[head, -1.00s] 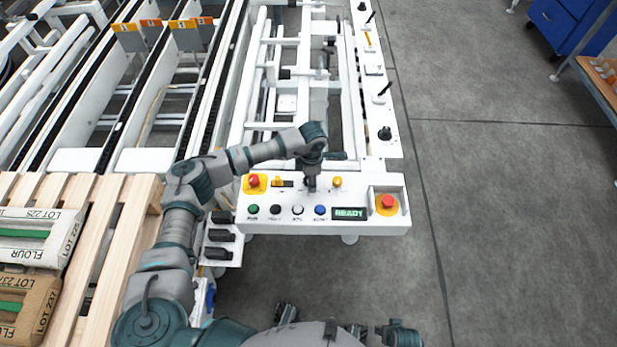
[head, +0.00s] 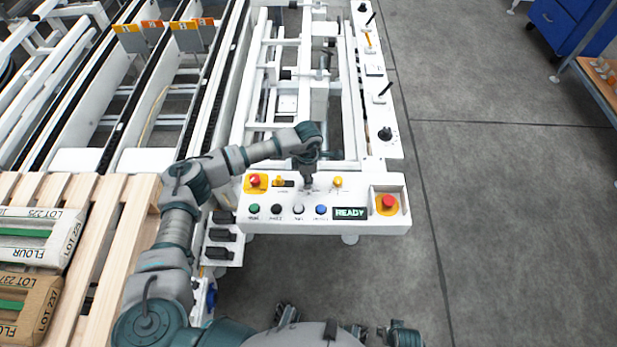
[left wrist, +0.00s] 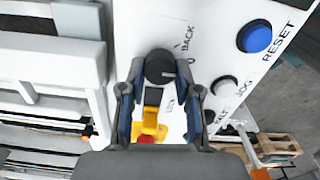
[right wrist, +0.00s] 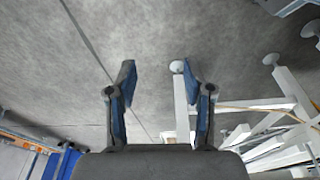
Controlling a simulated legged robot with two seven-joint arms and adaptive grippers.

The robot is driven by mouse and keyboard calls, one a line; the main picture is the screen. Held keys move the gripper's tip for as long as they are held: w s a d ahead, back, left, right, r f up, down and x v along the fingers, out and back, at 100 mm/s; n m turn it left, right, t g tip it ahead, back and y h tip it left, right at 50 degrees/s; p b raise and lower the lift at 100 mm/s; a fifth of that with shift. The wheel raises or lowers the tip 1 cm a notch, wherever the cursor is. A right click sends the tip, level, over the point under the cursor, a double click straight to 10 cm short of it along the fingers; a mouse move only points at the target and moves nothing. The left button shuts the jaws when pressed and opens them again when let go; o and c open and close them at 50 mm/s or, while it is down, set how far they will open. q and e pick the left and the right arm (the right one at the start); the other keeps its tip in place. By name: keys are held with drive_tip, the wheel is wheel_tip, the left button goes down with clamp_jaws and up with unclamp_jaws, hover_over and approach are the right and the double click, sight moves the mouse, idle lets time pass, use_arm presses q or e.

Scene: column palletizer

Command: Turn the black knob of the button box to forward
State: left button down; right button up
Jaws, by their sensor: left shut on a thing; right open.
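The white button box (head: 350,222) stands below the middle of the head view, with a lit READY display (head: 350,213). My left gripper (head: 306,186) reaches down to its upper row from the left. In the left wrist view, the black knob (left wrist: 160,67) sits between the fingertips of my left gripper (left wrist: 160,72), which are closed on its sides. A pale line on the knob points right, toward the "0" mark, with BACK printed above that. The forward label is not readable. My right gripper (right wrist: 158,75) is open and empty, over grey floor.
A red stop button (head: 388,202) is at the box's right, and another red button (head: 255,181) at its left. A yellow selector (left wrist: 152,124) is close to my left fingers, and a blue RESET button (left wrist: 256,37) is farther right. A wooden pallet (head: 118,235) with flour bags lies left.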

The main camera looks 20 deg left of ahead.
use_arm(q)
drive_tip(key=shift+w+d+m, duration=0.1)
drive_tip(key=shift+m, duration=0.3)
use_arm(e)
drive_tip(key=shift+s+a, duration=0.1)
drive_tip(key=shift+a, duration=0.1)
use_arm(q)
drive_tip(key=m+b, duration=0.1)
drive_tip(key=m, duration=0.1)
drive_tip(key=m+b, duration=0.1)
drive_tip(key=m, duration=0.2)
drive_tip(key=m+b, duration=0.1)
drive_tip(key=m, duration=0.1)
drive_tip(key=shift+w+d, duration=0.1)
drive_tip(key=shift+d, duration=0.15)
drive_tip(key=shift+r+m, duration=0.1)
drive_tip(key=shift+m, duration=0.7)
use_arm(e)
wheel_tip(320, 180, up, 9)
drive_tip(key=t, duration=0.1)
drive_tip(key=shift+w+a, duration=0.2)
drive_tip(key=shift+w, duration=0.25)
